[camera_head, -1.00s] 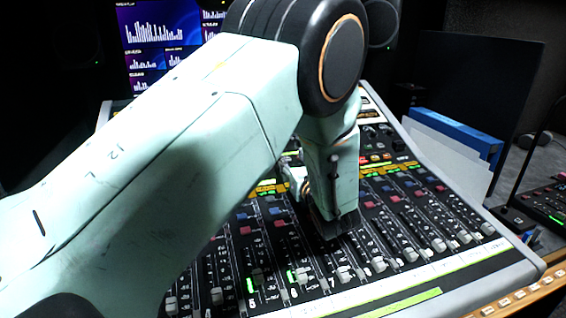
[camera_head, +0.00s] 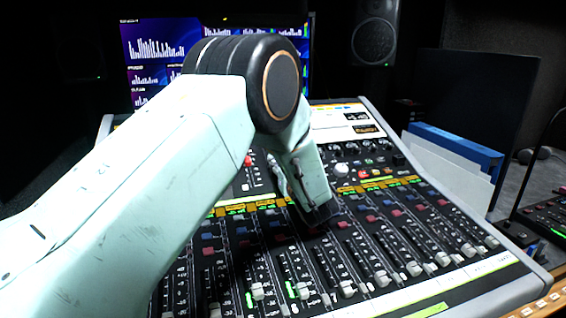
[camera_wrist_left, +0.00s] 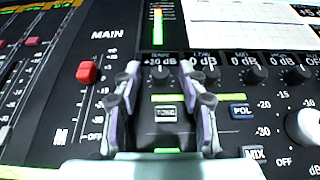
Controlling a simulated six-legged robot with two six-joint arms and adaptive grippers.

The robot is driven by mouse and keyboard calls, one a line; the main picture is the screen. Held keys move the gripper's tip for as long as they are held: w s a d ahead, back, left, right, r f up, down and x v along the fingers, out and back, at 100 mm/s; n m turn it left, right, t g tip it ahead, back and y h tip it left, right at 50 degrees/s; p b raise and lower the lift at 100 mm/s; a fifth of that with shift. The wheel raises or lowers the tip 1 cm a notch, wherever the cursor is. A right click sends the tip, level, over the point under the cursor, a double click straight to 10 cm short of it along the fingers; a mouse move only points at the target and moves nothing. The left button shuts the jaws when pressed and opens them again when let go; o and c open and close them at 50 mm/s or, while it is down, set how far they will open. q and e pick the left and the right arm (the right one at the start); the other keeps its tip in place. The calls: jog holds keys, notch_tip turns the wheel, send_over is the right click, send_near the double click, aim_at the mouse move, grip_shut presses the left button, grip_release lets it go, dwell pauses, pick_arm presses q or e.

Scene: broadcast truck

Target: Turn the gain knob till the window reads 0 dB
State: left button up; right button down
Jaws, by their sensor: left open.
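The gain knob (camera_wrist_left: 158,77) is a dark round knob on the console panel in the left wrist view. Its window (camera_wrist_left: 160,62) just above shows a positive value, seemingly +20 or +30 dB; the first digit is blurred. My left gripper (camera_wrist_left: 159,70) is open. Its two fingers appear on either side of the knob, with a gap to each; I cannot tell how far the tips are above the panel. In the head view my left gripper (camera_head: 318,214) hangs over the console, and my own arm hides the knob. My right gripper is not in view.
More knobs (camera_wrist_left: 205,74) with 0 dB windows sit to the right. A TONE button (camera_wrist_left: 166,114) lies below, and a red MAIN fader (camera_wrist_left: 87,72) stands left. A POL button (camera_wrist_left: 241,111) is close right. Several fader strips (camera_head: 385,275) fill the console's front.

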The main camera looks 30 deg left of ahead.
pick_arm(q)
jog(key=shift+w, duration=0.1)
jog(key=shift+c, duration=0.2)
jog(key=shift+c, duration=0.7)
jog(key=c, duration=0.3)
grip_shut()
jog(key=shift+d+r+n+g+y+b, duration=0.1)
jog(key=shift+n+g+y+b, duration=0.25)
jog(key=shift+n+g, duration=0.2)
jog(key=shift+w+n+g+y, duration=0.15)
jog(key=shift+n+g+y, duration=0.4)
jog(key=shift+n+g, duration=0.25)
jog(key=shift+w+d+n+g+y+b, duration=0.15)
jog(key=shift+n+g+y+b, duration=0.35)
jog(key=shift+n+g, duration=0.75)
jog(key=shift+w+a+n+g+y+b, duration=0.1)
jog(key=shift+n+g+y+b, duration=0.2)
jog(key=shift+n+g+b, duration=0.65)
jog(key=shift+d+r+n+g, duration=0.1)
jog(key=shift+n+g, duration=0.35)
jog(key=shift+w+n+g, duration=0.15)
jog(key=shift+n+g, duration=0.45)
